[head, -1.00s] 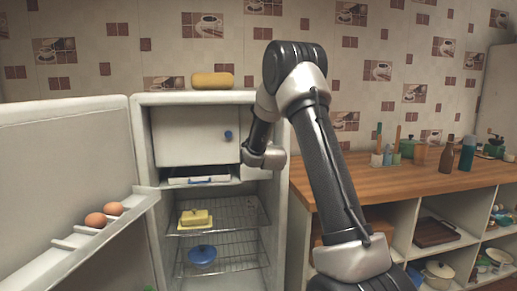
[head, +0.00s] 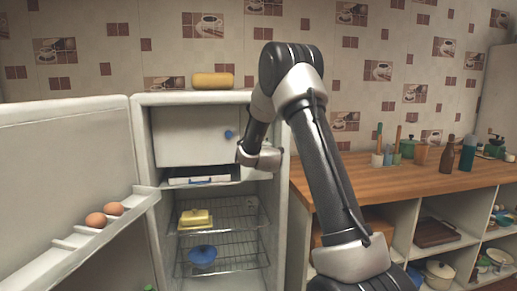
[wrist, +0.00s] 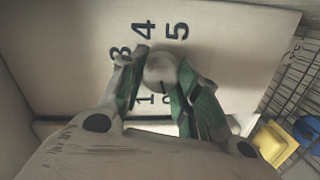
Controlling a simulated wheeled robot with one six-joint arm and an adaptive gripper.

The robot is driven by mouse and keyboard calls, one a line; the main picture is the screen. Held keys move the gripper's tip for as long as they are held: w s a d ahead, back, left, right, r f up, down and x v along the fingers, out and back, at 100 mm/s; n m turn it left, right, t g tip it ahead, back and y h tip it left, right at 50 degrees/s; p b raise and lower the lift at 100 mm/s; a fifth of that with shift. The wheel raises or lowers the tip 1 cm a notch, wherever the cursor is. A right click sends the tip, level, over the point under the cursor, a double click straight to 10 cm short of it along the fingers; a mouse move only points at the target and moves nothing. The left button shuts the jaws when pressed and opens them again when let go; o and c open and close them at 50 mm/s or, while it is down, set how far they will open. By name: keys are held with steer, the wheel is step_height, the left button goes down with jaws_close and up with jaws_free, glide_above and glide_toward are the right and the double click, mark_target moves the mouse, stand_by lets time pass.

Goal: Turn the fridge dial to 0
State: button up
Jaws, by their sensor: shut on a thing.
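The fridge dial (wrist: 160,68) is a pale round knob in the wrist view, on a light panel with dark numbers around it. The 3, 4 and 5 show above it; a 1 and part of another mark show below. My gripper (wrist: 163,75) has its green-padded fingers on either side of the knob, shut on it. I cannot tell which number the dial points at. In the head view the open fridge (head: 143,190) stands at left, and my wrist reaches into its upper right side, hiding the dial and my fingers.
The fridge door (head: 70,180) stands open at left with eggs (head: 96,219) on its shelf. Yellow butter (head: 195,217) and a blue-lidded dish (head: 203,256) are on wire racks below. A wooden counter (head: 410,183) lies right of the fridge.

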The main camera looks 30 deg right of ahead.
steer(key=shift+f+n, duration=0.1)
steer(key=shift+n, duration=0.4)
steer(key=o, duration=1.1)
steer(key=shift+c, duration=0.2)
steer(key=shift+s, duration=0.1)
steer(key=f+v, duration=0.1)
steer(key=v, duration=1)
steer(key=shift+s+a+r, duration=0.25)
steer(key=shift+s+r, duration=0.1)
steer(key=shift+r, duration=0.2)
